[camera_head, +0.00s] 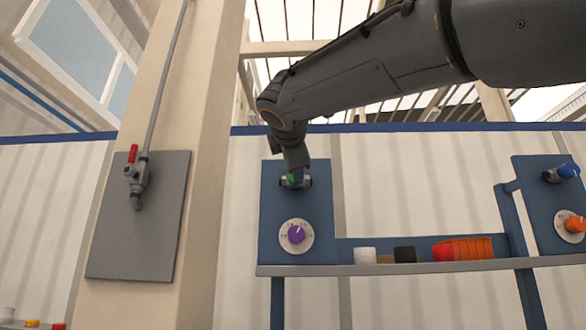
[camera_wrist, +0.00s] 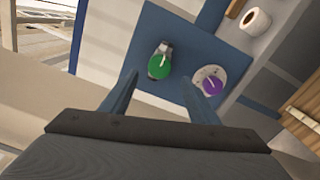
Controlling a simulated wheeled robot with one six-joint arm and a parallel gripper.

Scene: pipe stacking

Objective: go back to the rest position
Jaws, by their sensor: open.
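My arm reaches in from the upper right in the head view, bent down at the wrist. My gripper (camera_head: 294,172) is in front of the upper part of a blue panel (camera_head: 275,210). A valve with a green handle (camera_head: 291,179) is on that panel, partly hidden by my gripper. In the wrist view, my gripper (camera_wrist: 158,82) has its two fingers spread apart, with nothing held between them. The green handle (camera_wrist: 159,67) shows just beyond the fingertips. Contact with it cannot be told.
Below the valve is a purple dial (camera_head: 296,235). A shelf (camera_head: 400,269) holds a white piece (camera_head: 365,256), a black piece (camera_head: 405,254), a red piece (camera_head: 443,252) and an orange ribbed block (camera_head: 472,247). A second panel (camera_head: 540,185) stands right. A post bears a grey plate (camera_head: 160,240).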

